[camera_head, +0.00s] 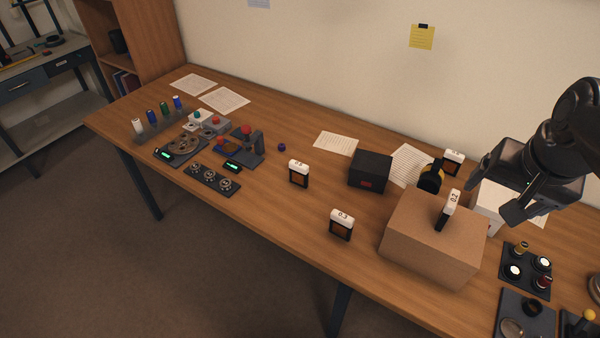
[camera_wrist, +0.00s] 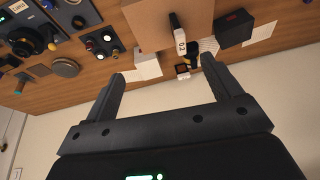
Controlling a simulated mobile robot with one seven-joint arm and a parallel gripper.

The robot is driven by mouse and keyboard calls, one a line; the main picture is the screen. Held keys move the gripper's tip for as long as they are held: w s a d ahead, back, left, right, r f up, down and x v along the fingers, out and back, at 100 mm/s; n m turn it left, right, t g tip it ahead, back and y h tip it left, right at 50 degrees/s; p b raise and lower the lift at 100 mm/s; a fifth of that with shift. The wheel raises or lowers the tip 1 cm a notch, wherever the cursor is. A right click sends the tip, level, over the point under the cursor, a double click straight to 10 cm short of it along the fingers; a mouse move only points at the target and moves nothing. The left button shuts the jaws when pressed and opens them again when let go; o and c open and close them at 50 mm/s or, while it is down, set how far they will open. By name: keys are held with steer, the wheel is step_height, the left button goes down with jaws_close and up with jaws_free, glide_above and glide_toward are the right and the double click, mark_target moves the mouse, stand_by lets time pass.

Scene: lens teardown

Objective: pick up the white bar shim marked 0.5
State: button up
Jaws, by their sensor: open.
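Several white-topped shims with dark lower parts stand about the table. One on the cardboard box (camera_head: 432,247) looks marked 0.2 (camera_head: 453,197), and one in front looks marked 0.3 (camera_head: 342,217). Another shim (camera_head: 299,165) stands farther left, and one more (camera_head: 454,157) stands behind the box; their marks are too small to read, so I cannot tell which is 0.5. My gripper (camera_head: 496,198) is open and empty, right of the box. In the wrist view my gripper (camera_wrist: 163,68) points toward the box shim (camera_wrist: 180,40) and the rear shim (camera_wrist: 182,69).
Dark trays (camera_head: 524,308) with small parts lie at the right. Devices and coloured bottles fill the left end. The table's middle is mostly clear.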

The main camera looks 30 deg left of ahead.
steer(key=w+a+f+g, duration=0.1)
steer(key=w+a+g, duration=0.1)
steer(key=w+a, duration=0.95)
steer(key=g, duration=0.2)
glide_above(296, 164)
steer(key=shift+h, duration=0.4)
steer(key=f, duration=2)
steer(key=shift+d+f, duration=0.15)
steer(key=shift+d, duration=0.1)
steer(key=f, duration=0.5)
steer(key=shift+a+f, duration=0.2)
steer(key=shift+a, duration=0.05)
steer(key=shift+w+d+f, duration=0.15)
steer(key=shift+f, duration=1.35)
steer(key=shift+w+d+f, duration=0.15)
steer(key=shift+f, duration=1.3)
steer(key=shift+c, duration=0.4)
steer(key=c, duration=1)
